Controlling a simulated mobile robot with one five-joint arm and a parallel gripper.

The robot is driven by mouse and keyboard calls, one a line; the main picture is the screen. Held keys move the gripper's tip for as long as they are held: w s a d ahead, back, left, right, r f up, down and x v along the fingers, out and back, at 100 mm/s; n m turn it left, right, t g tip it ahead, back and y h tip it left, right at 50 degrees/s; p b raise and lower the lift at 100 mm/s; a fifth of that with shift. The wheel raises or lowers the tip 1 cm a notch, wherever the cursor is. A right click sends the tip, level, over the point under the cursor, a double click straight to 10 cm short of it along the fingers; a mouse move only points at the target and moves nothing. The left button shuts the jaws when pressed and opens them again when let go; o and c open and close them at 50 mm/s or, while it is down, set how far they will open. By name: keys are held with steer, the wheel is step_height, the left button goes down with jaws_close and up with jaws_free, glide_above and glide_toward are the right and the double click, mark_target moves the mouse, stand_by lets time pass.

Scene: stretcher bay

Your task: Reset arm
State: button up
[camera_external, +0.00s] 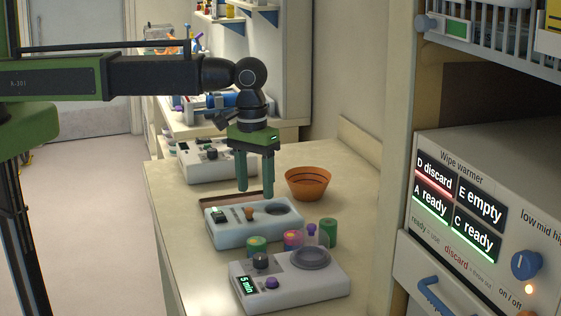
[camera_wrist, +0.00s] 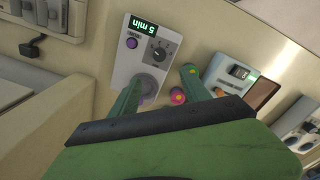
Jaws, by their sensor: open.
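My gripper (camera_external: 255,188) is open and empty, with its two green fingers pointing down above the counter, over the far side of the light blue device. In the wrist view my gripper (camera_wrist: 160,92) shows its spread fingers with nothing held between them. The arm reaches in from the left, its long link about level. Below the fingers is the light blue device (camera_external: 225,232) with a round well and an orange knob. A white device (camera_external: 315,283) reading "5 min" stands nearer the camera; it also shows in the wrist view (camera_wrist: 136,50).
Green, pink and purple small items (camera_external: 293,239) stand between the two devices. An orange bowl (camera_external: 308,183) sits to the right of my gripper. Another white device (camera_external: 200,165) stands behind. The wipe warmer (camera_external: 470,140) stands at the right, its labels reading D discard, E empty, A ready, C ready.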

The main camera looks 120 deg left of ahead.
steer(key=s+d+f+m+b, duration=0.1)
steer(key=d+f+m+b, duration=0.2)
steer(key=d+f+b, duration=1.05)
steer(key=s+d+f+m+b, duration=0.2)
steer(key=s+d+m, duration=0.3)
steer(key=s+m, duration=0.1)
steer(key=s+d+f+m+b, duration=0.2)
steer(key=s+d+m, duration=0.4)
steer(key=shift+s+d+f+m+b, duration=0.15)
steer(key=shift+s+f+m+b, duration=0.15)
steer(key=shift+s+m, duration=0.1)
